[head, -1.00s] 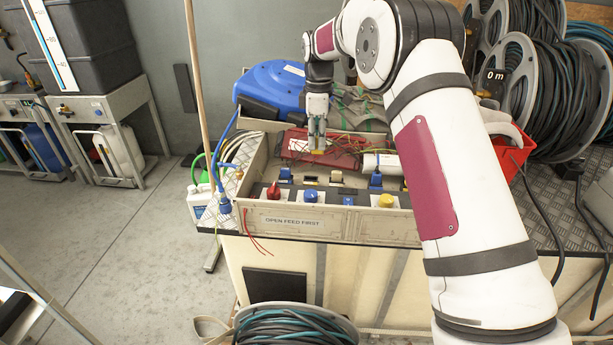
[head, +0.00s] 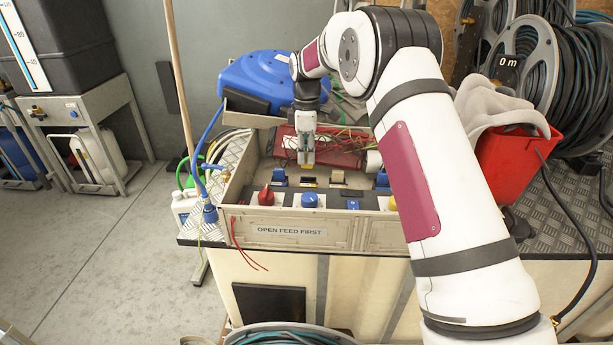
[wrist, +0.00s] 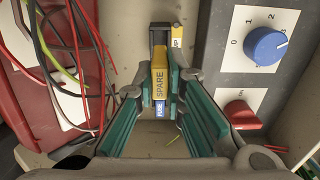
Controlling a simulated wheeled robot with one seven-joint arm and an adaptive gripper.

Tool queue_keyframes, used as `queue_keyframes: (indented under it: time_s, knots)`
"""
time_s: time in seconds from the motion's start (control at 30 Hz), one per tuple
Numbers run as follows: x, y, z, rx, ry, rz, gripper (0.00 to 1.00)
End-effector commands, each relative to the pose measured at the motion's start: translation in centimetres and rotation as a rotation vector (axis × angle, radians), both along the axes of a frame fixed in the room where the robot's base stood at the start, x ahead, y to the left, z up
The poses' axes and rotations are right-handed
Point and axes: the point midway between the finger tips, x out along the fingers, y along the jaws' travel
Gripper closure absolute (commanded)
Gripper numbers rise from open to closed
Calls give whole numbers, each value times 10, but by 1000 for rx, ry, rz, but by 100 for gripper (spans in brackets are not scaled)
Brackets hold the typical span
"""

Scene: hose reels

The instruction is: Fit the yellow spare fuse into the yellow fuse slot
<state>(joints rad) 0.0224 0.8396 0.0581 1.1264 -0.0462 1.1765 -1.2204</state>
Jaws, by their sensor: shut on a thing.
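The yellow spare fuse, marked SPARE with a blue end, shows in the wrist view (wrist: 159,83) upright between the green fingers of my gripper (wrist: 160,75). My gripper is shut on it. The yellow fuse slot (wrist: 158,38) is a dark holder with a yellow label beside it, just past the fuse's far end. In the head view my gripper (head: 306,158) hangs over the open box, just above and behind the slot (head: 309,182). Whether the fuse touches the slot cannot be told.
The front panel carries a red knob (head: 266,196) and a blue knob (head: 310,200). Loose wires and a red case (wrist: 28,95) lie left in the wrist view. A red bucket (head: 515,160) stands right.

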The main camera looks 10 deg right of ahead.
Motion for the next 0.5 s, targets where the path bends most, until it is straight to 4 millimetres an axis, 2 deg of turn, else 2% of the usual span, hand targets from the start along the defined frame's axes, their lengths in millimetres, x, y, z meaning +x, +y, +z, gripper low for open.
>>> queue_keyframes:
  time_s: [0.23,0.5]
  knots:
    - [0,0,-20,-1,1,0,100]
    - [-1,-1,-59,-1,3,0,100]
